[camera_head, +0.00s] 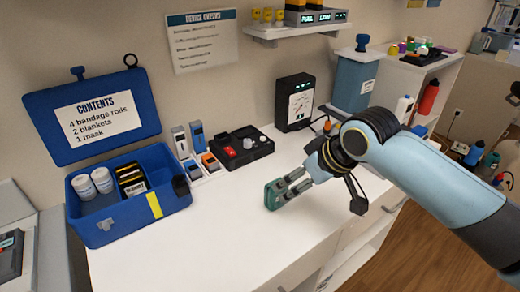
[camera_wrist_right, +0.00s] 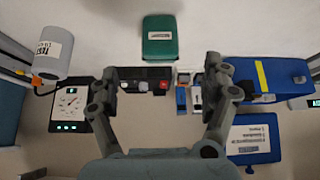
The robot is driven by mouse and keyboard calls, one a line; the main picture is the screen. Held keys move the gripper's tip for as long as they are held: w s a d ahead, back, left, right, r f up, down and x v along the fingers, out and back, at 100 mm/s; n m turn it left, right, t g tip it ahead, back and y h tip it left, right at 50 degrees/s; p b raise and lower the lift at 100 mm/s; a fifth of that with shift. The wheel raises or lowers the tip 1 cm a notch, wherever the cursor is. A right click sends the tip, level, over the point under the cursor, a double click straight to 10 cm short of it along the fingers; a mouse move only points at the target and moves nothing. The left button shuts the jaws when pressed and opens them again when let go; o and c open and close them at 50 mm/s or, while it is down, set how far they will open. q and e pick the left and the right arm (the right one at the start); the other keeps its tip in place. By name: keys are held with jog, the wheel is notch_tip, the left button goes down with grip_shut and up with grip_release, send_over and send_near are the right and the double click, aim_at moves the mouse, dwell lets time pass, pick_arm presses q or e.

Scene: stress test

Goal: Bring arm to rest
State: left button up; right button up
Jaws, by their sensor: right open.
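My right gripper (camera_head: 293,183) reaches in from the right over the white counter, its jaws open. It also shows in the wrist view (camera_wrist_right: 162,68), with its two fingers wide apart and nothing between the tips. A green pouch-like item (camera_head: 273,194) lies at the fingertips in the head view. In the wrist view this green item (camera_wrist_right: 160,38) carries a white label and shows beyond the fingertips, apart from them. I cannot tell how high the fingers are above the counter. My left arm and gripper are not in view.
An open blue box (camera_head: 118,222) with white rolls and a dark packet stands left on the counter (camera_head: 225,245). A black tray (camera_head: 240,158), small devices (camera_head: 190,145) and a gauge (camera_head: 294,104) line the back. The front middle of the counter is clear.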

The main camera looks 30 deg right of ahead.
jog(key=s+a+r+g+h, duration=0.1)
jog(key=s+a+r+g, duration=0.1)
jog(key=s, duration=0.8)
jog(key=s+a+r+g+h, duration=0.1)
jog(key=s+a+r, duration=0.15)
jog(key=s, duration=0.75)
notch_tip(320, 180, down, 34)
jog(key=d+g+b, duration=0.1)
jog(key=d+b, duration=0.1)
jog(key=b, duration=0.7)
jog(key=s+f+b, duration=0.4)
jog(key=s+f, duration=0.6)
jog(key=f, duration=0.3)
jog(key=s+d+f+m+g+b, duration=0.1)
jog(key=s+f+b, duration=0.3)
jog(key=s+f, duration=0.5)
notch_tip(320, 180, down, 4)
jog(key=shift+s+d+f+g+b, duration=0.1)
jog(key=shift+s+d+g+b, duration=0.2)
jog(key=shift+s+b, duration=0.05)
jog(key=shift+s, duration=0.15)
jog(key=c, duration=0.3)
